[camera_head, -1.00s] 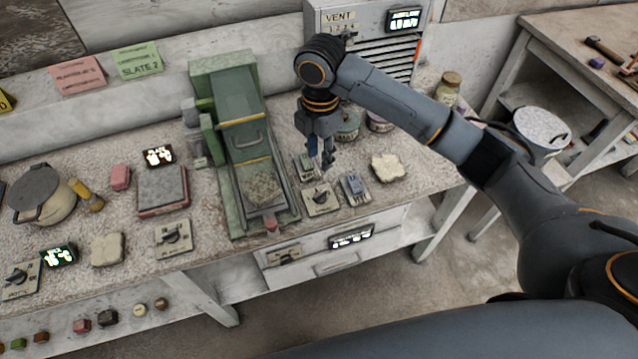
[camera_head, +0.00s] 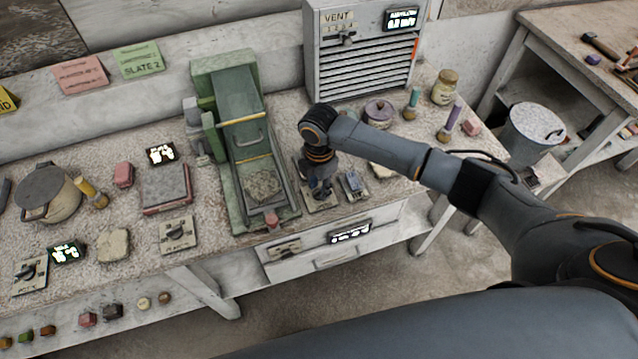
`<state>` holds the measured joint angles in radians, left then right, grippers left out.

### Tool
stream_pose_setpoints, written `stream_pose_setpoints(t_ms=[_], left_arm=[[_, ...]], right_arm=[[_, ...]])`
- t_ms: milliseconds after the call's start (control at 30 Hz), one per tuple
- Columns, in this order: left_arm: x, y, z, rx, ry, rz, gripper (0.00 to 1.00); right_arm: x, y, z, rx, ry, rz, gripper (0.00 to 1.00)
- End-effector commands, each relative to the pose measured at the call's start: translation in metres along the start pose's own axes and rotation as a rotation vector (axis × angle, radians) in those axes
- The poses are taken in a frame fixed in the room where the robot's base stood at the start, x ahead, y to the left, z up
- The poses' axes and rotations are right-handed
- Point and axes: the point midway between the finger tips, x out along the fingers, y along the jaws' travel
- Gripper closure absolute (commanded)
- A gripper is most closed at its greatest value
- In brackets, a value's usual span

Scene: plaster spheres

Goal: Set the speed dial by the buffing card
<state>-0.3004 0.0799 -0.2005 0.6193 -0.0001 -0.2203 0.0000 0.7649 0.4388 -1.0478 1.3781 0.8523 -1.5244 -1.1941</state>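My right gripper (camera_head: 321,187) points down over a small dial plate (camera_head: 312,206) on the bench, to the right of the green machine (camera_head: 232,215). The gripper hides this plate's knob, and I cannot tell whether the fingers touch it or are open. I cannot read whether this is the speed dial. Similar dials show on a plate (camera_head: 165,248) left of the machine and on another plate (camera_head: 38,283) at far left. A pink card (camera_head: 82,76), a green card marked SLATE 2 (camera_head: 139,61) and a yellow card (camera_head: 7,102) stand at the back. My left gripper is out of view.
A blue switch block (camera_head: 353,186) sits close right of the gripper. The vent cabinet (camera_head: 360,70) stands behind, with a lidded purple pot (camera_head: 379,112) and jar (camera_head: 446,87) nearby. A pot (camera_head: 48,192) and red-edged slab (camera_head: 164,188) are at left.

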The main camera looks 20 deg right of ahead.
Motion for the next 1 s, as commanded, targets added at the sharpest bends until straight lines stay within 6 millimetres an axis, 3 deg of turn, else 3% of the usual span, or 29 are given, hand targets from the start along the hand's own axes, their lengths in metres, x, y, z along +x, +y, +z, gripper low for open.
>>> stream_pose_setpoints(t_ms=[200,367,400,767,1000], left_arm=[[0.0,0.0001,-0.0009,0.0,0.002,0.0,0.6],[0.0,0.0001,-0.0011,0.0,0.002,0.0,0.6],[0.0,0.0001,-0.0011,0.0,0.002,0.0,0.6],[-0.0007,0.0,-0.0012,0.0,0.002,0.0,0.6],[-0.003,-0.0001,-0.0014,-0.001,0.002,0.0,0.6]], right_arm=[[0.0006,-0.0001,-0.0003,-0.001,0.0,0.0,0.67],[0.0004,-0.0001,-0.0004,0.0,0.001,0.0,0.98],[0.0004,-0.0001,-0.0004,0.0,0.001,0.0,1.0],[0.0001,-0.0002,-0.0003,-0.024,0.001,-0.001,1.0],[-0.0002,-0.0002,-0.0006,-0.138,0.002,-0.002,1.0]])
